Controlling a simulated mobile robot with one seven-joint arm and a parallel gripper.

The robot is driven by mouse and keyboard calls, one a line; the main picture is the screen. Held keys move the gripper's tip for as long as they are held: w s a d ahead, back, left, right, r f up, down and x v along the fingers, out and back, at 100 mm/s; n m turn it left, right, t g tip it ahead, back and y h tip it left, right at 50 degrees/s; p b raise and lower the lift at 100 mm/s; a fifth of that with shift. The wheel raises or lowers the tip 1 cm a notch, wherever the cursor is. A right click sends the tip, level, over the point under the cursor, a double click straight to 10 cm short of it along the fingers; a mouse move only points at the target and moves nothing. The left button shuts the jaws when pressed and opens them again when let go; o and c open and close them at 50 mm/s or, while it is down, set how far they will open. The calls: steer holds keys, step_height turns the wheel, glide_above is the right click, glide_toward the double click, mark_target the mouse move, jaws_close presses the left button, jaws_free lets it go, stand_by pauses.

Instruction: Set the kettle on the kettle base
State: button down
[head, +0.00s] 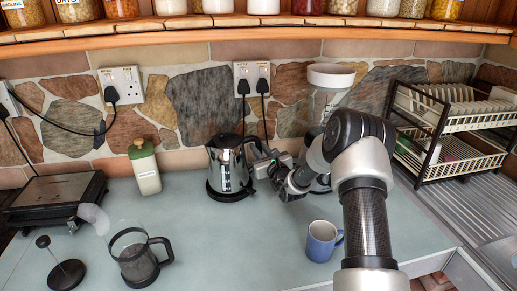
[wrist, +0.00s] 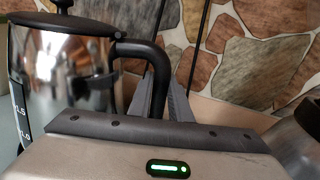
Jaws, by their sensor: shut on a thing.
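The shiny metal kettle (head: 229,168) is upright near the back wall, with a dark lid and a black handle on its right side. The black kettle base (head: 229,194) shows directly under it; I cannot tell whether the two touch all round. My gripper (head: 268,166) is at the kettle's right side, shut on the handle. In the wrist view the kettle (wrist: 65,75) fills the left, and its black handle (wrist: 135,48) runs down between the fingers of my gripper (wrist: 165,98). The base is hidden in the wrist view.
A cream bottle (head: 145,168) stands left of the kettle, a blue mug (head: 321,241) in front right. A glass press jug (head: 136,256), its plunger (head: 66,273) and a dark grill (head: 54,198) are at left. A dish rack (head: 450,125) stands right. The middle counter is clear.

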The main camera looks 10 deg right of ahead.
steer(key=shift+r, duration=0.1)
steer(key=c, duration=1.9)
jaws_free()
steer(key=shift+f, duration=0.35)
steer(key=shift+s+d+r+p, duration=0.1)
steer(key=shift+s+d+p, duration=0.1)
steer(key=shift+s, duration=0.6)
steer(key=shift+s+d+r+p, duration=0.1)
steer(key=shift+s+d, duration=0.05)
steer(key=shift+s, duration=0.65)
steer(key=shift+s+d+p, duration=0.2)
steer(key=shift+s+d, duration=0.05)
steer(key=shift+s, duration=1.05)
steer(key=shift+s+d+p, duration=0.15)
steer(key=shift+s+d, duration=0.05)
steer(key=shift+s, duration=1.05)
steer(key=shift+s+d+p, duration=0.2)
steer(key=shift+s+d, duration=0.05)
steer(key=shift+s, duration=1.05)
